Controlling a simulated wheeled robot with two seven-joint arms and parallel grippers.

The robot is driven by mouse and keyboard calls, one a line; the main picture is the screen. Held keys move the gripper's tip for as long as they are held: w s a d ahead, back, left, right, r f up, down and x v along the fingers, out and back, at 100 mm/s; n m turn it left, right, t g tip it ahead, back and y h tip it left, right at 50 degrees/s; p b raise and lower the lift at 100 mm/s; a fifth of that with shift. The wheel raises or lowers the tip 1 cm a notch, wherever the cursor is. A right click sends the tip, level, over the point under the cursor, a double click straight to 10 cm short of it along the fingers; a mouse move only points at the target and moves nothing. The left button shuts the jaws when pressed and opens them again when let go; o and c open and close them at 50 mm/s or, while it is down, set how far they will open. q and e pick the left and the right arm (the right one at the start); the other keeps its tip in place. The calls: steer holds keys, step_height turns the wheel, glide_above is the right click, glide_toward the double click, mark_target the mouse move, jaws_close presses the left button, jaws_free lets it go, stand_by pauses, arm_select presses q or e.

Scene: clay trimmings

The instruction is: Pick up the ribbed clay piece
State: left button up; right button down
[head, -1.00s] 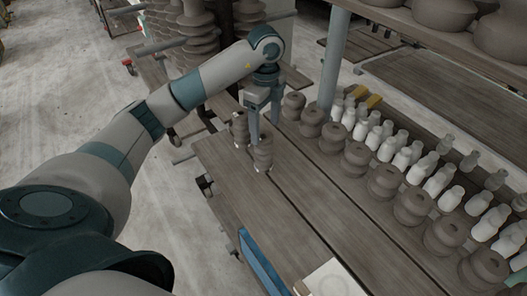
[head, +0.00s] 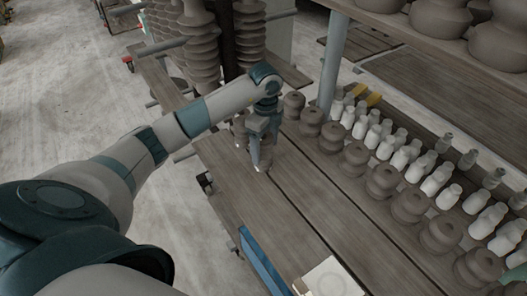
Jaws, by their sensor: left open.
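My left gripper (head: 261,165) points down at the far left end of the wooden table, its jaws open. A ribbed clay piece (head: 267,153) stands at the fingers, mostly hidden by them. I cannot tell from this view whether the fingers touch it. A second, similar dark clay piece (head: 239,130) shows just behind and left of the gripper, partly covered by it. My right gripper is not in view.
A row of rounded grey clay pots (head: 383,181) runs along the table's right side, with several white bottles (head: 420,166) beyond. A post (head: 333,62) rises behind. A pale square slab (head: 330,279) lies near the front. The middle planks (head: 300,205) are clear.

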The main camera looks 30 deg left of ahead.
mark_target(263, 156)
arm_select(q)
steer(key=shift+s+f+p, duration=0.1)
steer(key=shift+f+p, duration=0.35)
steer(key=f+p, duration=0.1)
steer(key=f, duration=0.3)
steer(key=shift+s+a+p, duration=0.15)
steer(key=shift+a+p, duration=0.05)
steer(key=shift+p, duration=0.15)
steer(key=shift+f, duration=0.15)
steer(key=c, duration=1.6)
steer(key=shift+r, duration=0.2)
